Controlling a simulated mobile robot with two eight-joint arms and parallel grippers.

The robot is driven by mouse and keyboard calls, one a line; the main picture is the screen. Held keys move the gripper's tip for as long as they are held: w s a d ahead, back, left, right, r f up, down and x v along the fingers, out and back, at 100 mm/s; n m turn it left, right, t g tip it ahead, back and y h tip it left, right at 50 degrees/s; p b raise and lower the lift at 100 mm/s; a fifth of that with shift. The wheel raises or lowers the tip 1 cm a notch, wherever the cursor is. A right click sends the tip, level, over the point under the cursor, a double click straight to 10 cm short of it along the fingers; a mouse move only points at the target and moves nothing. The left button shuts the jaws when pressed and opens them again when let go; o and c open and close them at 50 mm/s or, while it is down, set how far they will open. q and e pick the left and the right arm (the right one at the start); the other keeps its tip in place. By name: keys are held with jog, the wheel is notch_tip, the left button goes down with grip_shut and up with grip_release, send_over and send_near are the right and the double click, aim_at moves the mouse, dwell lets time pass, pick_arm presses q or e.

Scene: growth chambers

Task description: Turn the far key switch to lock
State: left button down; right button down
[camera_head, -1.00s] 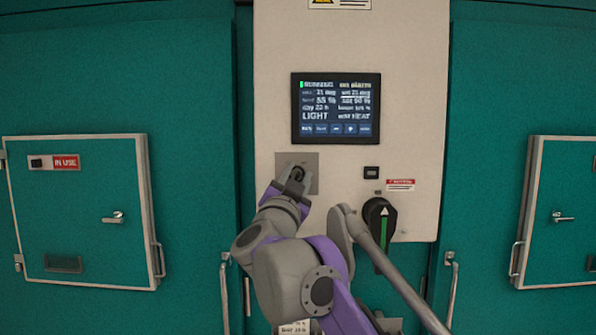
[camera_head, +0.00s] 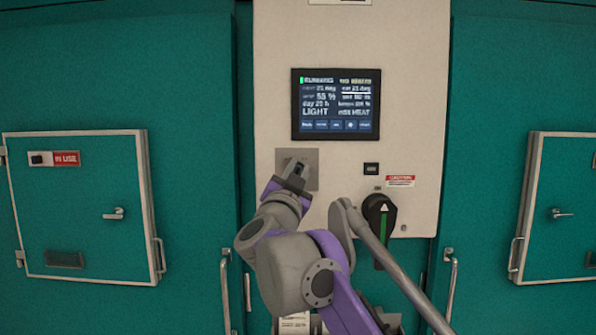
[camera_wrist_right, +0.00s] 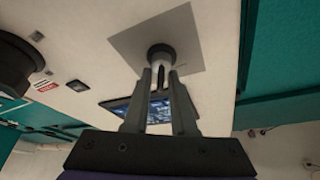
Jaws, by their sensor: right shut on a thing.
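The key switch sits on a grey square plate (camera_head: 311,160) on the pale control panel, below the display. In the right wrist view the plate (camera_wrist_right: 190,38) carries a dark round collar with a light key piece (camera_wrist_right: 161,68) standing out from it. My right gripper (camera_head: 297,172) reaches up to the plate and hides most of the switch in the head view. In the right wrist view the right gripper (camera_wrist_right: 162,82) has its two fingers on either side of the key piece, shut on it. The key's exact angle is hard to tell. My left gripper is not in view.
A lit display (camera_head: 336,104) is above the plate. A black rotary handle with a green stripe (camera_head: 381,225) is at the lower right of the panel, close to my right arm. Teal doors with small hatches (camera_head: 82,205) flank the panel.

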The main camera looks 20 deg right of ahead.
jog(key=n+t+y+p, duration=0.1)
jog(key=n+y, duration=0.1)
jog(key=n, duration=0.3)
jog(key=shift+r+n, duration=0.1)
jog(key=shift+n, duration=0.2)
jog(key=n+y, duration=0.1)
jog(key=n, duration=0.1)
jog(key=n+t+y+p, duration=0.1)
jog(key=n, duration=0.1)
jog(key=shift+a+y, duration=0.15)
jog(key=shift+y, duration=0.15)
jog(key=n+y+p, duration=0.1)
jog(key=n, duration=0.1)
jog(key=n+y, duration=0.1)
jog(key=n, duration=0.2)
jog(key=shift+a+y+p, duration=0.1)
jog(key=shift+y+p, duration=0.2)
jog(key=shift+p, duration=0.05)
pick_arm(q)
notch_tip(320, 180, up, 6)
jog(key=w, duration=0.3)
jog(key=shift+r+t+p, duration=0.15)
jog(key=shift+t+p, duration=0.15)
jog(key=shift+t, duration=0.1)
pick_arm(e)
jog(key=shift+w+n+y, duration=0.1)
jog(key=shift+n+y, duration=0.5)
jog(key=shift+n, duration=0.6)
jog(key=shift+a, duration=0.1)
